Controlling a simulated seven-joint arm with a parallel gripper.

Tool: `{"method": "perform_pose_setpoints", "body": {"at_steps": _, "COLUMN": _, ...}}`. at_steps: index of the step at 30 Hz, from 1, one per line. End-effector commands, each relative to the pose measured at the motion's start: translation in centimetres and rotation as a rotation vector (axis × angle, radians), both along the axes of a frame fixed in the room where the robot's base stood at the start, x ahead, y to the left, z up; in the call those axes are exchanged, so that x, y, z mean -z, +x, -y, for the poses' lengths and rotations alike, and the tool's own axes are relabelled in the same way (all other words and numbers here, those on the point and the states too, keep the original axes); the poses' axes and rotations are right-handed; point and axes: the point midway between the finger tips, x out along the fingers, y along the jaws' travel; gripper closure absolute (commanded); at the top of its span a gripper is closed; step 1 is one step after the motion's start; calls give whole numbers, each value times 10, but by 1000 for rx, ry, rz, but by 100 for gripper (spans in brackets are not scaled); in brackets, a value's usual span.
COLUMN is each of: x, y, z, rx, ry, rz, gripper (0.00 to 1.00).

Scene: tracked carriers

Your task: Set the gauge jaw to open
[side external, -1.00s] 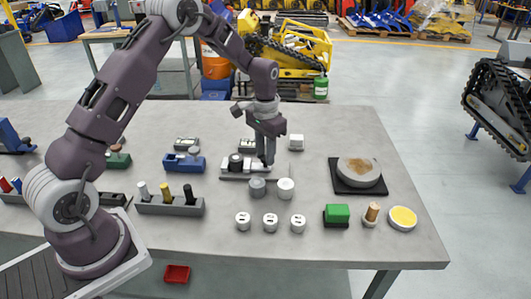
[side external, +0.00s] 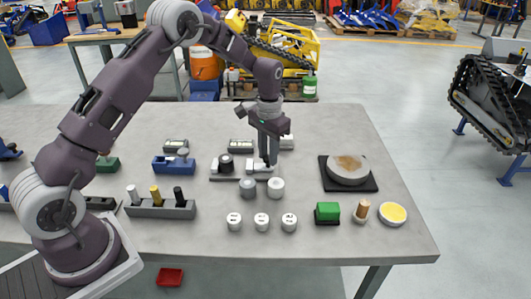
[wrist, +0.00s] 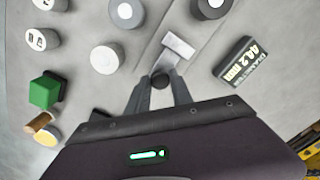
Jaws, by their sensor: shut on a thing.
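The gauge is a long pale grey base (side external: 220,177) with a dark round part (side external: 226,161) at its left and a light sliding jaw block (side external: 255,166) towards its right. A clear gap lies between them. In the wrist view the jaw block (wrist: 178,46) sits just beyond my fingertips, and the round part (wrist: 210,7) is cut by the top edge. My gripper (side external: 267,163) points down at the gauge's right end. A display (wrist: 238,62) beside the gauge reads 44.2 mm.
Two grey cylinders (side external: 247,188) (side external: 276,188) stand close in front of the gauge. Several white discs (side external: 262,222), a green block (side external: 327,212) and a dark square pad (side external: 374,184) stand nearer and right. A blue fixture (side external: 176,165) is to the left.

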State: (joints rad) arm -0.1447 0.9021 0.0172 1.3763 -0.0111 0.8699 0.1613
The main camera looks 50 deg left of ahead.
Motion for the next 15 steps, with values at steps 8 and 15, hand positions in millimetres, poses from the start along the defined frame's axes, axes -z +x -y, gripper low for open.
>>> {"method": "perform_pose_setpoints", "body": {"at_steps": 8, "x": -1, "y": 3, "z": 4, "rx": 2, "ry": -6, "rz": 12, "gripper": 52}}
{"method": "perform_pose_setpoints", "body": {"at_steps": 15, "x": -13, "y": 4, "z": 3, "rx": 2, "ry": -4, "rz": 13, "gripper": 52}}
